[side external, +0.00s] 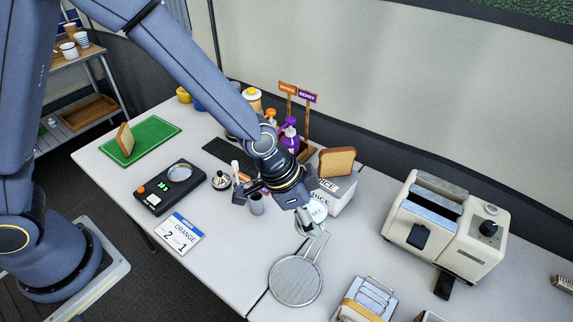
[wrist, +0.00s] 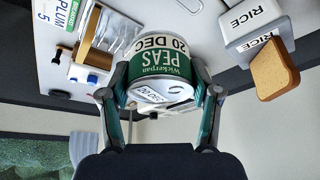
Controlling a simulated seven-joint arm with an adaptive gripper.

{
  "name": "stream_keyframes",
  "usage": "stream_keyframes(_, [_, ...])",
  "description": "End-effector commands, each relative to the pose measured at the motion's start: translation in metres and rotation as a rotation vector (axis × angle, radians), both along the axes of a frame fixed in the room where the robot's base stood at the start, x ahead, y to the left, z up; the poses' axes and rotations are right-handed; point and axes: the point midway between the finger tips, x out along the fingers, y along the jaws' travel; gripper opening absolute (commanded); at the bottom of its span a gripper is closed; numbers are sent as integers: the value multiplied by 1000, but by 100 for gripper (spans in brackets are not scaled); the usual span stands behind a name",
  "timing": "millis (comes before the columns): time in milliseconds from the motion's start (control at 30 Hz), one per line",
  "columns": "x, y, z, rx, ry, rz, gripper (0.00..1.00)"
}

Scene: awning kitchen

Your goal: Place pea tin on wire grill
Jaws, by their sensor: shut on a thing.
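My gripper (wrist: 161,98) is shut on the pea tin (wrist: 158,60), a green and white can marked PEAS and 20 DEC, with one finger on each side. In the side external view my gripper (side external: 304,208) holds the tin (side external: 318,210) above the table, its white "DEC" label partly showing. A round wire mesh with a handle, which looks like the wire grill (side external: 296,281), lies flat on the table below and slightly left of the tin. The tin is apart from the mesh disc. I cannot tell its exact height over the handle.
A white RICE box (side external: 340,191) with a bread slice (side external: 337,161) stands behind my gripper. A cream toaster (side external: 447,226) stands at the right. A wire rack (side external: 372,292) is at the front.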

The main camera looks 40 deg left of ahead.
Motion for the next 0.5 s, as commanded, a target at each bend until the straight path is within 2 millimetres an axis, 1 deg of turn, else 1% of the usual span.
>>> stream_keyframes(33, [-5, -6, -3, 0, 1, -16, 22])
stream_keyframes(100, [-4, -3, -18, 1, 5, -9, 22])
stream_keyframes(167, [-4, -3, -27, 1, 3, -8, 22])
stream_keyframes(200, [-3, -3, -35, 1, 5, -8, 22])
stream_keyframes(500, [-3, -3, -78, 1, 2, -7, 22])
